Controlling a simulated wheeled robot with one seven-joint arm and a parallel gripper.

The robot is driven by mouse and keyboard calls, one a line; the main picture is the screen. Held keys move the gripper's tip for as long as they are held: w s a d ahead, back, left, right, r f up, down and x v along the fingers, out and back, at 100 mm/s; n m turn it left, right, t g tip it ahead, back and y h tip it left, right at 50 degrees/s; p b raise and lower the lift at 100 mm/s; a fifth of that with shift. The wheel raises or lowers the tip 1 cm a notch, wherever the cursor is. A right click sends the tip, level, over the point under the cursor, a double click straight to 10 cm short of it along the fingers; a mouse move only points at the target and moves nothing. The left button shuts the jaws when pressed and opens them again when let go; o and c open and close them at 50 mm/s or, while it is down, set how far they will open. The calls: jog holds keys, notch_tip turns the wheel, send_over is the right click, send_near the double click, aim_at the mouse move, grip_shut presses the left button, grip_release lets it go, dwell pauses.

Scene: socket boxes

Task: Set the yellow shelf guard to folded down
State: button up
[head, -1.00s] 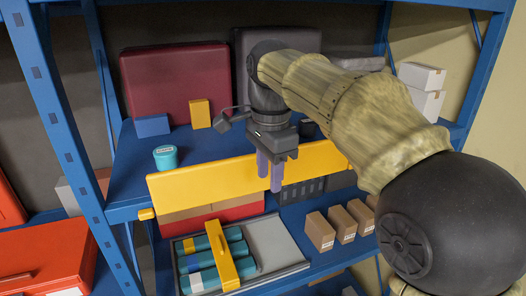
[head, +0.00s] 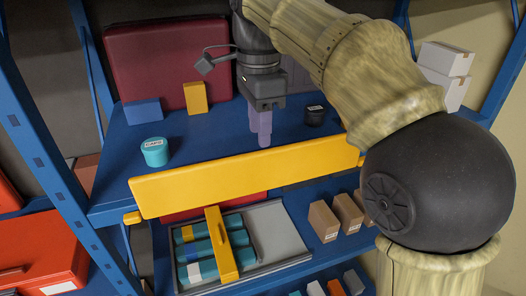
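The yellow shelf guard (head: 200,188) is a long bar along the front edge of the blue upper shelf. It appears upright, with its broad face to the front. Its right end passes behind my arm. My gripper (head: 261,140) points down with two purple fingers over the shelf. The fingertips show just above the guard's top edge, seemingly on its shelf side; contact cannot be told. The fingers overlap in this view, so their gap is unclear. Nothing is seen between them.
On the upper shelf (head: 200,130) stand a teal caps tub (head: 155,152), a dark tub (head: 315,116), a yellow box (head: 195,97) and a blue box (head: 142,111). Below are a grey tray (head: 285,235) with teal cylinders and several brown boxes (head: 323,221).

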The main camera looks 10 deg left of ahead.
aim_at(261, 151)
jog(key=shift+s+d, duration=0.15)
jog(key=shift+s, duration=0.45)
jog(key=shift+d+f, duration=0.1)
jog(key=shift+f, duration=0.1)
jog(key=shift+w+f, duration=0.15)
jog(key=shift+f, duration=3.4)
jog(key=shift+c, duration=0.5)
jog(key=shift+w, duration=0.1)
grip_shut()
